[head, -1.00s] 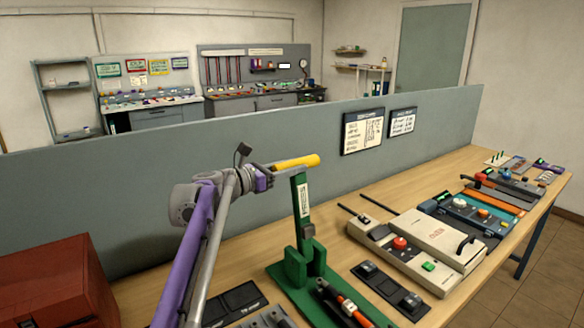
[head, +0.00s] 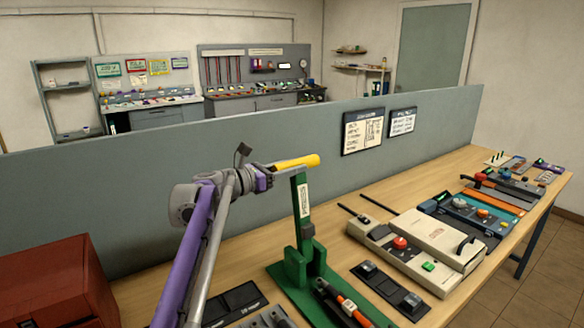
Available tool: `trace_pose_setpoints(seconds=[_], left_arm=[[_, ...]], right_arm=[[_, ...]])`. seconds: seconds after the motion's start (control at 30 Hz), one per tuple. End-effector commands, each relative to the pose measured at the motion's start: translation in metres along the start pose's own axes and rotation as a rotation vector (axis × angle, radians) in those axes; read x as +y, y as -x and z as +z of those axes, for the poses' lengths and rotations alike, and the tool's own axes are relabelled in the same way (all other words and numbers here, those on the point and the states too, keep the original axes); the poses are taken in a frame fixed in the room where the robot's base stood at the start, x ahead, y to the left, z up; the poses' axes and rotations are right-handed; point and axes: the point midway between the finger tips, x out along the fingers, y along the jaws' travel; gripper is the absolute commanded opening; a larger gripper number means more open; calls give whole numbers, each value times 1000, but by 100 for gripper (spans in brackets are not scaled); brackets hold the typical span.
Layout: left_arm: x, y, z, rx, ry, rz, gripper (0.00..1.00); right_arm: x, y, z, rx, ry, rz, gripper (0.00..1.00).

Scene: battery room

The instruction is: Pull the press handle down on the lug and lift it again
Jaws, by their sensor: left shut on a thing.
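The green press (head: 305,222) stands upright on the bench, left of the middle. Its yellow handle (head: 297,162) sticks out level at the top of the post. My left gripper (head: 268,176) is at the left end of the handle and shut on it; the fingertips are partly hidden by the wrist. An orange and black cable piece (head: 345,303) lies at the foot of the press, and its lower end is cut off by the picture edge. I cannot make out the lug itself. My right gripper is out of view.
A red box (head: 58,285) stands at the left. A black tray (head: 386,292) and a beige unit with a red button (head: 400,243) lie right of the press. A grey partition (head: 230,180) runs behind the bench. Bare wood shows behind the press.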

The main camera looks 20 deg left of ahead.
Motion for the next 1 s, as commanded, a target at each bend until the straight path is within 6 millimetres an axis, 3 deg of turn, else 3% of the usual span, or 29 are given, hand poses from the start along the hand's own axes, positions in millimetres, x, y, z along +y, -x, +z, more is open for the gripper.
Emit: trace_pose_setpoints(seconds=[0.17, 0.37, 0.67, 1.0], left_arm=[[-9, 0, 2, 1, -31, -2, 0], [-37, 0, 6, 0, -131, -3, 0], [-109, 0, 3, 0, -392, -4, 0], [-191, 0, -26, -1, -714, -4, 0]], right_arm=[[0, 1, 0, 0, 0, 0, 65], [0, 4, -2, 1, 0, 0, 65], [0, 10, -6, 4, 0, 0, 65], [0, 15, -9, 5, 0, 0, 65]])
